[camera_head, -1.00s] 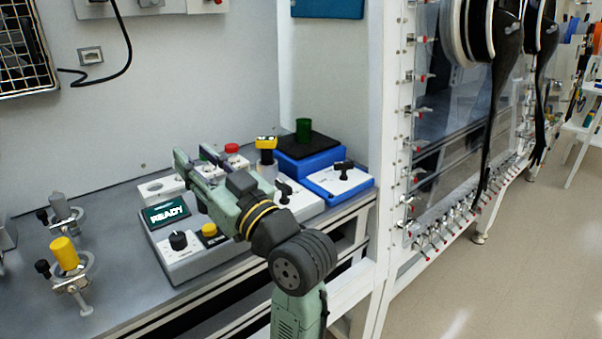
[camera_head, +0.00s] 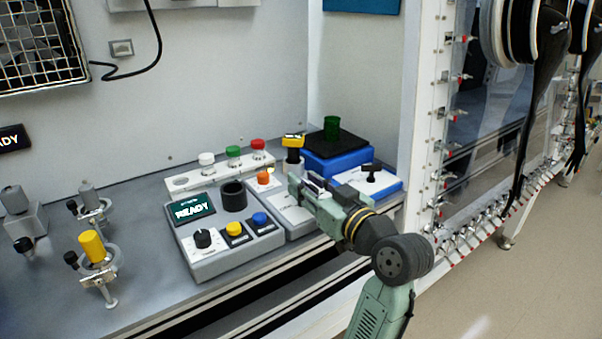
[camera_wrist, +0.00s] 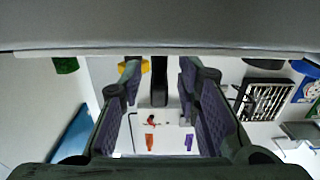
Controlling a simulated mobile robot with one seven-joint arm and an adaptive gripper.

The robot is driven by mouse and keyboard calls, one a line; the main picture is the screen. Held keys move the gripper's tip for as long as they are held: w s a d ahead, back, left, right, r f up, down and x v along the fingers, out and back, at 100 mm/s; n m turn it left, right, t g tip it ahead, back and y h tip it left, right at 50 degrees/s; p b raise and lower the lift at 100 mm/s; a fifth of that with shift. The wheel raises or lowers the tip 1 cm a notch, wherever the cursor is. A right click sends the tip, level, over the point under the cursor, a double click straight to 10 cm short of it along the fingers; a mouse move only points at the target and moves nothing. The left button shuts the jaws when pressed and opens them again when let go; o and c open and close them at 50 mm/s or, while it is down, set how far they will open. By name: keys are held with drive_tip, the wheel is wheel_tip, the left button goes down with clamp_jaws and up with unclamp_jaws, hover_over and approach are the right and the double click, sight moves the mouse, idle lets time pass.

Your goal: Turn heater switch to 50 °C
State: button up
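No heater label is readable. A black T-handled switch (camera_head: 370,172) stands on a white-topped blue unit (camera_head: 392,186) at the right of the bench. A black dial (camera_head: 203,238) with a marked scale sits on the grey READY console (camera_head: 210,270). My gripper (camera_head: 308,184) is over the pale middle panel (camera_head: 290,212), left of the blue unit, and hides part of that panel. In the wrist view my gripper (camera_wrist: 159,100) has its fingers wide apart. A black upright bar (camera_wrist: 159,80), perhaps a switch handle, shows between them; contact cannot be told.
A yellow-topped black post (camera_head: 293,150) and a blue stand (camera_head: 330,162) with a green cup (camera_head: 332,128) are close behind my gripper. A white strip with colored caps (camera_head: 220,172) lies farther back. Clamps with a yellow cylinder (camera_head: 92,246) stand at left.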

drive_tip(key=shift+x, duration=1.3)
drive_tip(key=shift+c, duration=0.4)
clamp_jaws()
